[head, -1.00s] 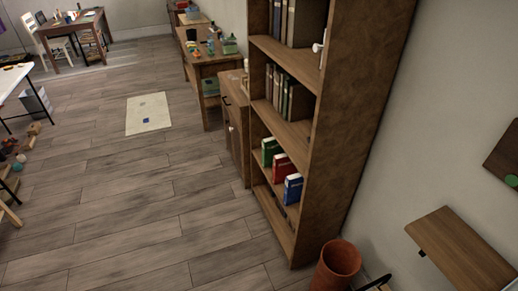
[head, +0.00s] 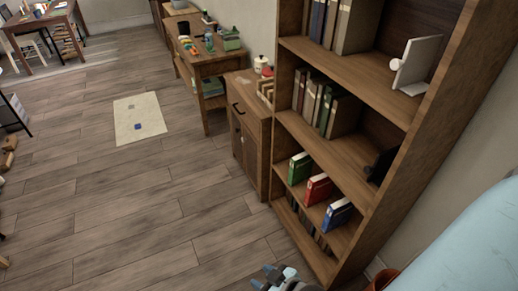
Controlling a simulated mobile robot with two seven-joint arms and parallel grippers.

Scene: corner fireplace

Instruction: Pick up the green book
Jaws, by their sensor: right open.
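The green book (head: 300,168) stands upright on a low shelf of the wooden bookcase (head: 400,205), at the left end of a spaced row. My right gripper (head: 279,277) shows only in part at the bottom edge, open, below and apart from the green book. My left gripper is not in view.
A red book (head: 318,188) and a blue book (head: 338,214) stand to the right of the green one. A wooden cabinet (head: 249,130) adjoins the bookcase on the left. An orange-red bin (head: 383,279) stands at the lower right. The floor (head: 150,220) in front is clear.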

